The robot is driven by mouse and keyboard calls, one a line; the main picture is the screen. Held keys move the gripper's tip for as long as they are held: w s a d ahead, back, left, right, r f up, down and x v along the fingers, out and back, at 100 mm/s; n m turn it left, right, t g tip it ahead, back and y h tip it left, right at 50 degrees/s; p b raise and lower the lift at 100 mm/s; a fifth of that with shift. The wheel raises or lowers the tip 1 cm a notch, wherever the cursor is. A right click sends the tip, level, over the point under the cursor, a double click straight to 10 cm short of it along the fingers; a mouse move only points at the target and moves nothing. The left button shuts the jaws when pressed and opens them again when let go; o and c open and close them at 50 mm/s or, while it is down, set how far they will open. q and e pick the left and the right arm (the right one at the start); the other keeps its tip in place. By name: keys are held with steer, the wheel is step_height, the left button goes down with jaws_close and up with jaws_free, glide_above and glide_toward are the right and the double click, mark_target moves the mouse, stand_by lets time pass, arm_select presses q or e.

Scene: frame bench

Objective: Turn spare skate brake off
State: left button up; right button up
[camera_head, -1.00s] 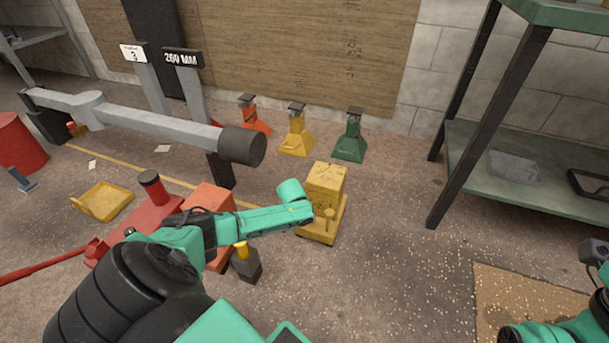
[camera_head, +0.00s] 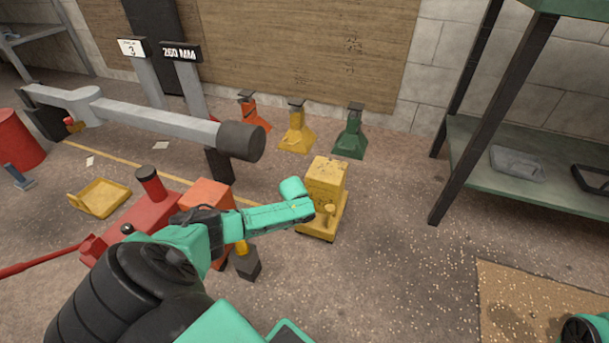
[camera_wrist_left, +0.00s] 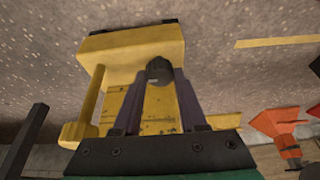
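The yellow skate (camera_head: 325,182) stands on the floor at the centre of the head view, a block on a low base. A small yellow knobbed part (camera_head: 328,209) sticks out on its near side. In the left wrist view the skate (camera_wrist_left: 120,50) fills the middle, with a yellow bar (camera_wrist_left: 85,108) at its left and a dark round knob (camera_wrist_left: 158,68). My left gripper (camera_wrist_left: 157,74) has its two dark fingers apart, with the knob between their tips; contact is unclear. In the head view my left wrist hides these fingers. My right gripper is out of view.
A red floor jack (camera_head: 143,212) and an orange block (camera_head: 206,195) lie left of the skate. Orange, yellow (camera_head: 297,133) and green (camera_head: 350,138) stands are behind it. A grey beam (camera_head: 150,117) crosses the left. A shelf (camera_head: 540,180) stands right; floor between is clear.

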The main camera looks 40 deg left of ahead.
arm_select(q)
jaws_close()
